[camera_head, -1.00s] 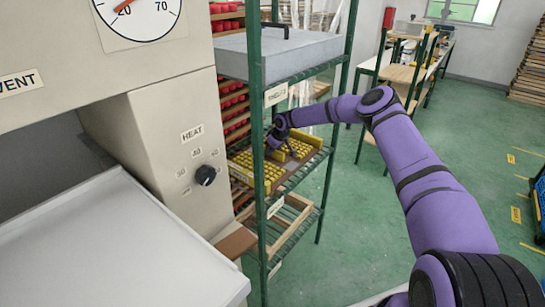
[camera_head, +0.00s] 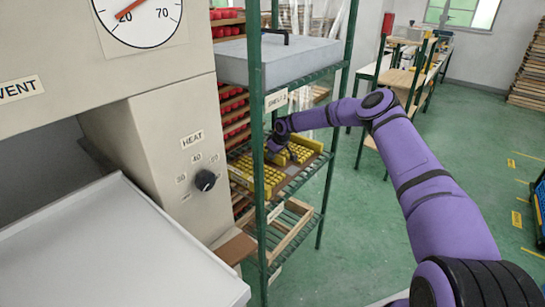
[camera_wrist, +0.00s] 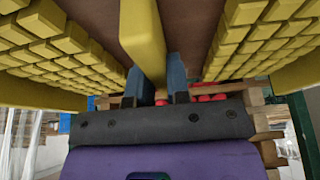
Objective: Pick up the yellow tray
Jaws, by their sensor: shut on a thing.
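The yellow tray (camera_head: 243,183) is on a middle level of the green wire shelf, with rows of small yellow blocks on both sides and a brown bare floor. In the wrist view its yellow middle bar (camera_wrist: 143,38) runs between the block rows. My gripper (camera_head: 277,143) reaches in over the tray from the right. In the wrist view the blue fingers of my gripper (camera_wrist: 159,80) are shut on the middle bar, one on each side. The head view is too small to tell whether the tray touches the shelf.
A green shelf post (camera_head: 257,200) stands in front of the tray. A grey box (camera_head: 290,55) sits on the level above. A wooden frame (camera_head: 285,235) lies on the level below. A beige heat cabinet (camera_head: 150,135) is close on the left.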

